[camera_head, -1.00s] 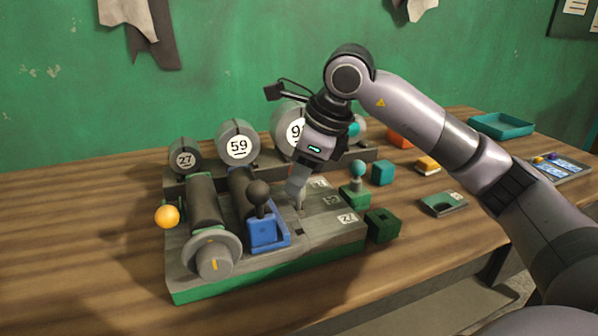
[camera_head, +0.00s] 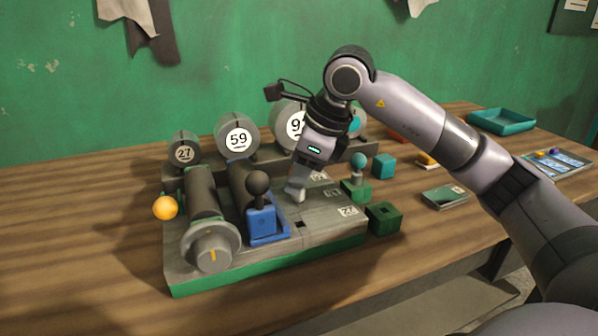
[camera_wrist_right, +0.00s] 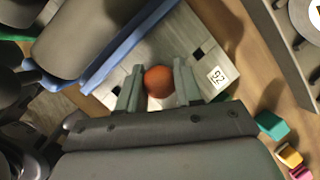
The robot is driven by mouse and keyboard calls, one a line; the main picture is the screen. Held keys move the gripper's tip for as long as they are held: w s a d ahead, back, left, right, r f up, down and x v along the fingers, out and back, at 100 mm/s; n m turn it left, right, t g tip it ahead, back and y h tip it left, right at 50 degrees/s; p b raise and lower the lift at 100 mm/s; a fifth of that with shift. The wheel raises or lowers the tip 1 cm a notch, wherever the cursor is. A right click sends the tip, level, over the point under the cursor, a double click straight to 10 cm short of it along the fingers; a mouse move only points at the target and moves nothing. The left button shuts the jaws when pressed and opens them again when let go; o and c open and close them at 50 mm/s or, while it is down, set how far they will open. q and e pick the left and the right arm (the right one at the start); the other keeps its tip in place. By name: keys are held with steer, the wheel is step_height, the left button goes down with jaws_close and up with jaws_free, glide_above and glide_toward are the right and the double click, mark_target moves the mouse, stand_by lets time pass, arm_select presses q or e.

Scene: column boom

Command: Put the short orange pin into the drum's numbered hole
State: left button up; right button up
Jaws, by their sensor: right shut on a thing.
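My right gripper (camera_head: 296,194) is low over the grey top of the slotted board (camera_head: 330,228). In the right wrist view its fingers (camera_wrist_right: 158,88) are shut on a round orange top, which I take as the short orange pin (camera_wrist_right: 158,80). The pin's lower end is hidden, so I cannot tell whether it is in a hole. Dark square holes show in the board, one of them in front of the gripper (camera_head: 300,224), with white number labels at the right edge. Grey drums (camera_head: 205,195) lie along the left part. My left gripper is not in view.
A blue lever block (camera_head: 262,224) with a black ball stands left of the gripper. Numbered grey discs (camera_head: 238,138) stand behind. Green blocks (camera_head: 383,218) and a teal cube (camera_head: 383,166) are at right. A yellow-orange ball (camera_head: 165,208) is at the left edge.

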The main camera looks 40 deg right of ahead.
steer(key=o, duration=1.1)
steer(key=shift+o, duration=0.2)
steer(key=v, duration=0.7)
steer(key=shift+p, duration=0.4)
